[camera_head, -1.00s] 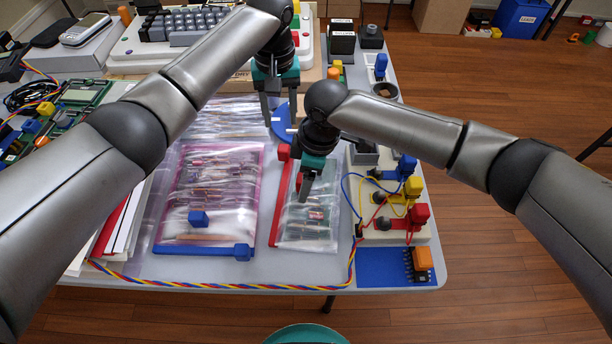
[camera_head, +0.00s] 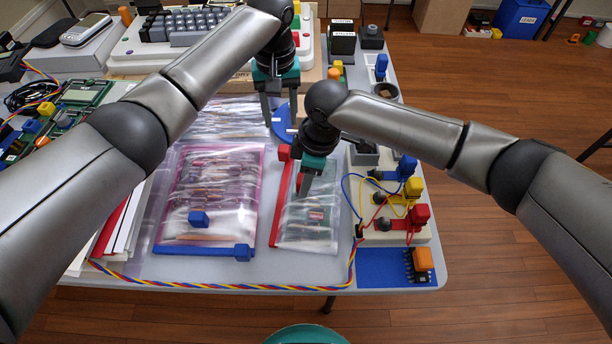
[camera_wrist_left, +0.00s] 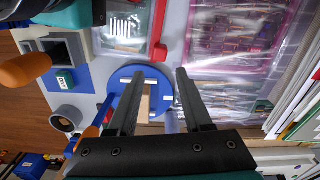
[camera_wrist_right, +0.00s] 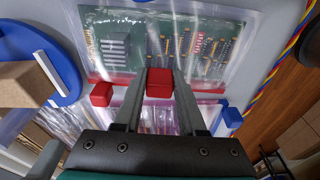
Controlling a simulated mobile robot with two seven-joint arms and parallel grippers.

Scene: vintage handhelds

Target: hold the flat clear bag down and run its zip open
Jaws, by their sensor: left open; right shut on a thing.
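The flat clear bag (camera_head: 312,228) with a red zip edge lies on the grey table, with a green circuit board and small parts inside. It also shows in the right wrist view (camera_wrist_right: 205,47). My right gripper (camera_head: 303,192) is shut on a red block (camera_wrist_right: 159,82) at the zip edge; the head view mostly hides this grip. A second red block (camera_wrist_right: 101,94) sits at the far end of the zip, apart from the fingers. My left gripper (camera_head: 281,118) is open and empty above a blue disc (camera_wrist_left: 151,82), beyond the bag.
A pink-edged bag (camera_head: 178,220) with a blue zip lies left of the clear bag. Another clear bag (camera_head: 215,118) lies behind it. Wired switches (camera_head: 398,213) and a blue mat (camera_head: 380,268) stand to the right. A twisted cable (camera_head: 220,285) runs along the front edge.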

